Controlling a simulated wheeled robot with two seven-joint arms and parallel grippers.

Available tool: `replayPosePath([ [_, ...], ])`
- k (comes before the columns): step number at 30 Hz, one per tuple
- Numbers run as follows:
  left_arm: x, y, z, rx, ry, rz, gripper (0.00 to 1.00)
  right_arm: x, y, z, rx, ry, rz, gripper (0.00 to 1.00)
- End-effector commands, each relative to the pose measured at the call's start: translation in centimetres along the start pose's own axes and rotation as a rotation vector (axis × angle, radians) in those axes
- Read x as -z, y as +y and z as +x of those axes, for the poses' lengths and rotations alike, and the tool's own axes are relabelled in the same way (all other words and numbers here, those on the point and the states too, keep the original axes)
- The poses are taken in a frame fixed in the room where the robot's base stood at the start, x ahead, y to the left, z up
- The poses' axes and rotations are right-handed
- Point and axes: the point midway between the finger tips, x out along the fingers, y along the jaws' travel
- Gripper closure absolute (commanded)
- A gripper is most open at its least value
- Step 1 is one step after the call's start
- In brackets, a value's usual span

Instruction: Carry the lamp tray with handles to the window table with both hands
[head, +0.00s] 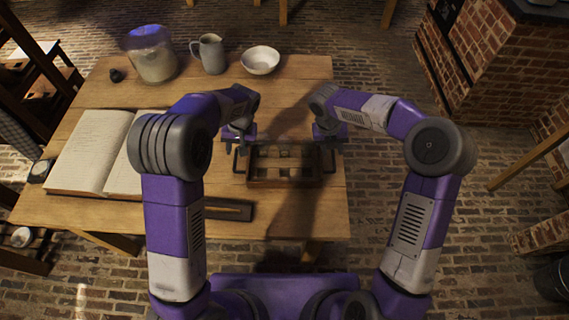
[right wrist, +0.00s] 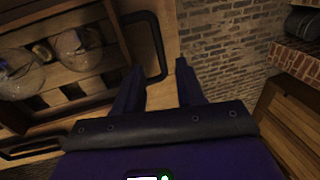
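The wooden lamp tray (head: 284,183) rests on the wooden table, with several small glass items inside. It has a dark handle at its left end (head: 238,160) and one at its right end (head: 328,160). My left gripper (head: 239,140) is above the left handle with its fingers apart and nothing in it. My right gripper (head: 328,142) is above the right handle. In the right wrist view its fingers (right wrist: 159,72) are spread, and the right handle (right wrist: 157,50) shows beyond and between the tips. The tray's glass contents show at left there.
Brick floor lies right of the table. A brick structure (head: 490,60) stands at the upper right.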

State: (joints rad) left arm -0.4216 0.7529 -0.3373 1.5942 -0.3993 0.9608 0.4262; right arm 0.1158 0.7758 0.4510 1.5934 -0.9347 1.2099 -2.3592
Motion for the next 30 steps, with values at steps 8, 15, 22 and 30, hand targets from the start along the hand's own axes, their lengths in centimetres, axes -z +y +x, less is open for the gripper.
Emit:
replayPosePath([
  [8,0.0,0.0,1.0,0.001,-0.002,0.000,0.62,0.0,0.0,1.1,0.000,0.003,0.001,0.62],
  [15,-0.1,0.0,4.7,0.001,-0.004,0.001,0.62,0.1,0.0,4.7,0.000,0.003,0.000,0.62],
  [22,0.0,0.0,7.1,0.000,-0.002,0.000,0.62,0.0,0.0,7.1,-0.001,0.001,0.001,0.62],
  [30,0.0,0.0,7.6,0.000,0.000,0.000,0.62,0.0,0.0,7.6,0.000,0.000,0.001,0.62],
])
